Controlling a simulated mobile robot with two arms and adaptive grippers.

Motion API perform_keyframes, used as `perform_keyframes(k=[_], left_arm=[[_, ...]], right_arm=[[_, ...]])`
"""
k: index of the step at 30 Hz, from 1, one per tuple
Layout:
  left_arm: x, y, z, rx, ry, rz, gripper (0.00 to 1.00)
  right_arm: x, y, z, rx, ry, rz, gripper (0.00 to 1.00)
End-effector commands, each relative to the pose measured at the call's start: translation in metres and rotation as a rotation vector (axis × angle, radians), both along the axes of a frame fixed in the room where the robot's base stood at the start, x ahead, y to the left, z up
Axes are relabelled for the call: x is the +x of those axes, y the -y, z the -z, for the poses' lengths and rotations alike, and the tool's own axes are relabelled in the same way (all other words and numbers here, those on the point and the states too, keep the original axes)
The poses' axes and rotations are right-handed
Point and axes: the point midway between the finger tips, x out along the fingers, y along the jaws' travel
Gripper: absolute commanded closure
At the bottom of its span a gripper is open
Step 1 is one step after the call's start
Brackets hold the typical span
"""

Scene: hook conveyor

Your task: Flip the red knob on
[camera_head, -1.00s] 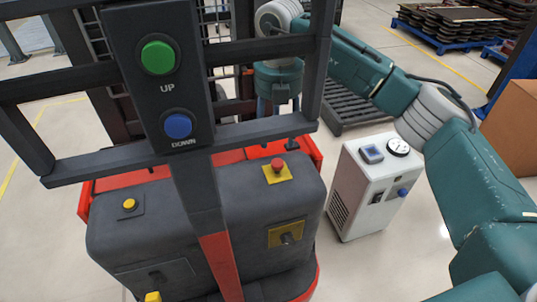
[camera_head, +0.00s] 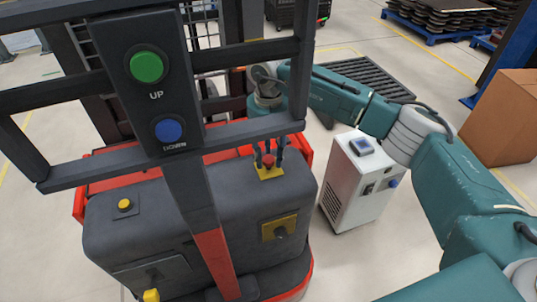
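The red knob (camera_head: 269,160) sits on a small yellow plate (camera_head: 268,174) on top of the dark grey machine body. My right gripper (camera_head: 270,150) points down just above the knob, behind the dark bars of the frame. Its fingers are apart, one on each side of the knob. I cannot tell whether they touch it. The bar hides part of the gripper. My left gripper is not in view.
A dark panel with a green UP button (camera_head: 147,67) and a blue DOWN button (camera_head: 169,130) stands in front. A yellow button (camera_head: 124,205) and a black switch (camera_head: 280,231) are on the machine. A white box unit (camera_head: 350,190) stands to the right.

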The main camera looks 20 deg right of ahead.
Motion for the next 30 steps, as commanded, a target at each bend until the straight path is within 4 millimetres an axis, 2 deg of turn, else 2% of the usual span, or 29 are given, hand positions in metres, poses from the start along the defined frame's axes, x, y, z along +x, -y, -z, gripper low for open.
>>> perform_keyframes(k=[1, 4, 10, 15, 23, 24, 26, 30], left_arm=[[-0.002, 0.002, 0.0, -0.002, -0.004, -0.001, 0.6], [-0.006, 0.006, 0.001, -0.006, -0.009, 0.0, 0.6], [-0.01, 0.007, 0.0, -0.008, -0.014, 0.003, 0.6], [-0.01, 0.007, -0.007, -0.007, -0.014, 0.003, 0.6], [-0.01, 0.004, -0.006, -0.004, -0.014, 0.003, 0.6], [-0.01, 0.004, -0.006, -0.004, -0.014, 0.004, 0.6], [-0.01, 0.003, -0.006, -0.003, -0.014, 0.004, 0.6], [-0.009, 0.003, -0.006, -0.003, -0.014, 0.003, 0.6]], right_arm=[[0.0, 0.0, 0.0, 0.0, 0.0, 0.0, 0.8], [0.0, 0.0, 0.0, 0.0, 0.0, 0.0, 1.0], [0.0, 0.0, -0.004, 0.001, 0.001, 0.0, 1.0], [0.001, 0.0, -0.025, 0.002, 0.003, 0.0, 1.0], [0.001, 0.0, -0.027, 0.001, 0.004, 0.0, 1.0], [0.002, 0.0, -0.027, 0.001, 0.004, 0.0, 0.68], [0.001, 0.0, -0.027, 0.001, 0.004, 0.0, 0.56], [0.001, 0.0, -0.026, 0.001, 0.002, 0.0, 0.54]])
